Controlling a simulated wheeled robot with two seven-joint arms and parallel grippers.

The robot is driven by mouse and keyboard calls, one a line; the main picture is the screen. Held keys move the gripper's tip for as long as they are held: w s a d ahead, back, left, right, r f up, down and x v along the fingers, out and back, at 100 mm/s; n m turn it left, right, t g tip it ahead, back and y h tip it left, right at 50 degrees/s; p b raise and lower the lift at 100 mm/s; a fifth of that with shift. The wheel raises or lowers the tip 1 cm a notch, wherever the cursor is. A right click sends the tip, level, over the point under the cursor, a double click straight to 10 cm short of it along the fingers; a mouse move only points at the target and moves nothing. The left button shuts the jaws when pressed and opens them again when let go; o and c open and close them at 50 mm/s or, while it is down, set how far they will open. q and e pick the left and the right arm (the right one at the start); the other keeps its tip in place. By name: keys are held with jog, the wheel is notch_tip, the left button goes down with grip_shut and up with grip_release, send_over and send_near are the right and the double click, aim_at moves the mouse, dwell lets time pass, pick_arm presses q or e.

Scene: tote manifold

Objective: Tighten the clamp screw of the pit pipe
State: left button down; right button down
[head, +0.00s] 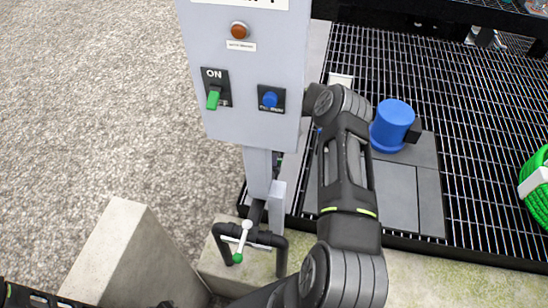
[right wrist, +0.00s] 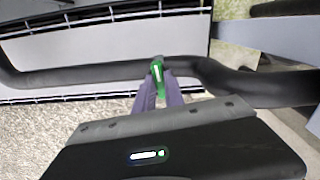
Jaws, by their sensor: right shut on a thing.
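In the right wrist view, a black pipe (right wrist: 100,72) runs across the picture and bends at the right. A green screw handle (right wrist: 157,70) sits at this pipe. The two purple-grey fingers of my right gripper (right wrist: 158,88) converge on it and are shut on it.
A grey control box (head: 225,125) on a post stands left of my arm, with a green switch (head: 214,99) and a blue button (head: 270,99). Right lie a grating (head: 460,150), a blue cylinder (head: 394,122) and a green hose coil (head: 536,190). A concrete block (head: 125,250) stands lower left.

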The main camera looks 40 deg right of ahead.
jog(key=shift+m, duration=0.8)
jog(key=c, duration=1.4)
grip_release()
jog(key=shift+c, duration=0.2)
notch_tip(320, 180, up, 8)
jog(key=shift+f+b, duration=0.1)
jog(key=shift+b, duration=0.5)
